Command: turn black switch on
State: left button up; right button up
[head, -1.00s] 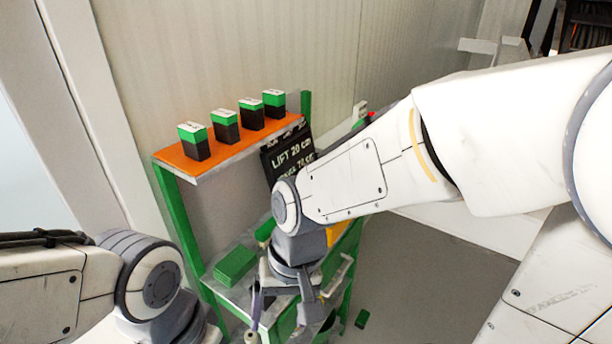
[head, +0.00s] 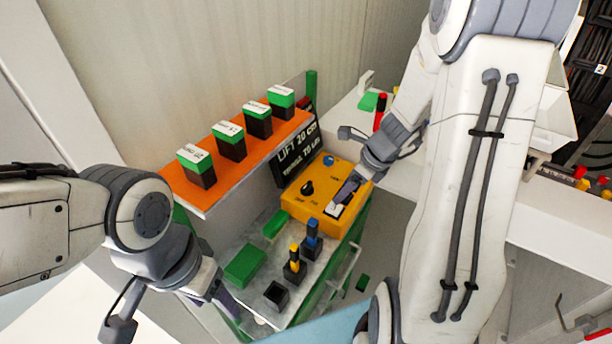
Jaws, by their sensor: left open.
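The yellow box (head: 318,212) stands at the back of the green-framed bench. A black knob (head: 307,188) sits on its top face, with small labels I cannot read clearly. A blue button (head: 329,160) is behind it. A white-and-dark switch part (head: 336,208) is at the box's front right, partly hidden by my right gripper. My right gripper (head: 347,163) is at the right side of the box, fingers apart; one fingertip is over the box next to the white part. I cannot tell whether it touches. My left gripper (head: 170,311) is open and empty at the lower left, left of the bench.
An orange shelf (head: 245,172) holds several green-and-black blocks. A black sign (head: 296,152) stands behind the box. On the bench are green blocks (head: 245,267), a yellow piece (head: 294,260), a blue piece (head: 313,234) and an empty black holder (head: 277,295). A red cylinder (head: 380,110) stands behind.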

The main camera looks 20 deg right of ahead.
jog(key=p, duration=0.3)
send_over(307, 185)
jog(key=s+d, duration=0.1)
jog(key=s, duration=0.1)
jog(key=shift+w+d+r, duration=0.15)
jog(key=shift+w, duration=0.05)
jog(key=b+x, duration=0.1)
jog(key=x, duration=0.3)
jog(key=shift+s+d+f+b, duration=0.1)
jog(key=shift+d+f+b, duration=0.05)
jog(key=shift+f+b, duration=0.15)
jog(key=shift+f, duration=0.35)
grip_shut()
